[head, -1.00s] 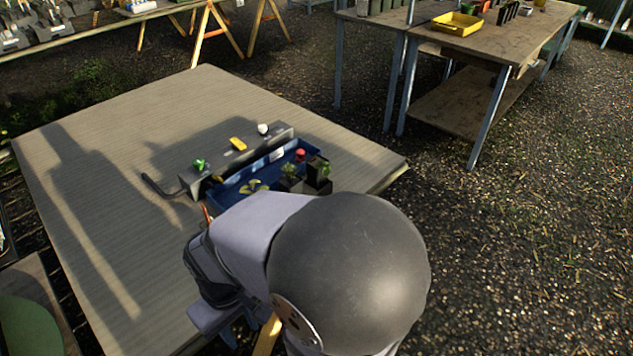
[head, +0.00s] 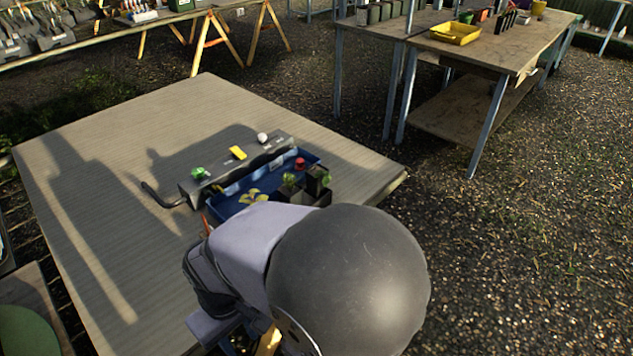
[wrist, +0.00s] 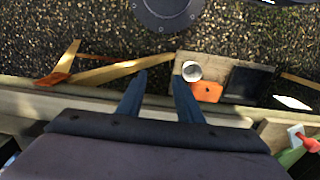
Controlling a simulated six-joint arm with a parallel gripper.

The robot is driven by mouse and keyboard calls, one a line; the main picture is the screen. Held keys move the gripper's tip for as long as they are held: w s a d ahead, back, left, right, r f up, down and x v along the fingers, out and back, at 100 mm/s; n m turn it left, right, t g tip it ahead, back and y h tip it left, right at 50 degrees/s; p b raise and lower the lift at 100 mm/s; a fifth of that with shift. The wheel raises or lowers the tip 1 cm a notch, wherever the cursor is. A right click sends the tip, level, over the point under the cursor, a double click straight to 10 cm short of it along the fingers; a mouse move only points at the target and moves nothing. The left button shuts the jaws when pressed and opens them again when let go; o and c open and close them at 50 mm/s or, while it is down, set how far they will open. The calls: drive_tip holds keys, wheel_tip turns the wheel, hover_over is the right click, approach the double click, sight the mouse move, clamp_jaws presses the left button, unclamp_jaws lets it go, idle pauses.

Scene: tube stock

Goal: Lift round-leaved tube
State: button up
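Two dark square plant tubes with green leaves, a left one (head: 290,190) and a right one (head: 317,186), stand at the right end of a blue tray (head: 228,208) on the table. They are too small to tell which has round leaves. My arm hides the near part of the tray and perhaps more tubes. My gripper (wrist: 158,75) shows in the wrist view as two blue fingers, apart with nothing between them. It is over gravel and a wooden edge, and no tube is in that view. In the head view my arm mostly hides it.
A red item (head: 299,163) is near the tray's back right. The left of the table (head: 100,190) is clear. The wrist view shows a white cup (wrist: 192,71) on wood.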

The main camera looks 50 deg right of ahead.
drive_tip(key=o, duration=0.7)
